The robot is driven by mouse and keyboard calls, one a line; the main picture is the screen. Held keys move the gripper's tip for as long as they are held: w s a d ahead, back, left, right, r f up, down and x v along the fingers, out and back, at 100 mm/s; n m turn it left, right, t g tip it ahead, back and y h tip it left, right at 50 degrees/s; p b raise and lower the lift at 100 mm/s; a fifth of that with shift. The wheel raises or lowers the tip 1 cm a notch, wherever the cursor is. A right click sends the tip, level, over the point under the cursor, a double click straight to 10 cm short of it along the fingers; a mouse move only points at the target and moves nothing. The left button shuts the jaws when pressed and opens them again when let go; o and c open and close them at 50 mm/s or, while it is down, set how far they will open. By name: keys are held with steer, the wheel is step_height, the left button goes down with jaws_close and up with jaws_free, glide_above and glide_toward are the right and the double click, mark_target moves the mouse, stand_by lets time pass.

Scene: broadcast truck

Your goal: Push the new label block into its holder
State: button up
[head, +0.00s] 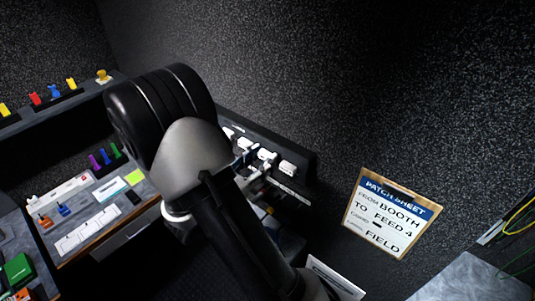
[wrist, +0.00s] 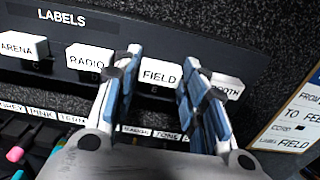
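The white FIELD label block (wrist: 160,76) stands in the LABELS row in the wrist view, above a small letter on the dark panel (wrist: 60,38). My gripper (wrist: 161,72) has one blue-padded finger at each side of this block. The fingers are parted by about the block's width and appear to be closed on it. The block's back is hidden, so I cannot tell how deep it sits in its holder. In the head view my gripper (head: 262,172) reaches the row of white blocks, partly hidden by my arm.
White RADIO (wrist: 90,60), ARENA (wrist: 18,47) and BOOTH (wrist: 227,87) blocks flank it closely. A patch sheet (head: 392,213) is on the wall at right. A shelf (head: 82,92) with coloured plugs and a desk (head: 135,208) with small items lie left.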

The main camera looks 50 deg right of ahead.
jaws_close()
steer(key=shift+a, duration=0.15)
steer(key=shift+s+a, duration=0.2)
steer(key=shift+a, duration=2.65)
steer(key=shift+a, duration=0.1)
steer(key=shift+s+a, duration=0.15)
steer(key=shift+a, duration=1.3)
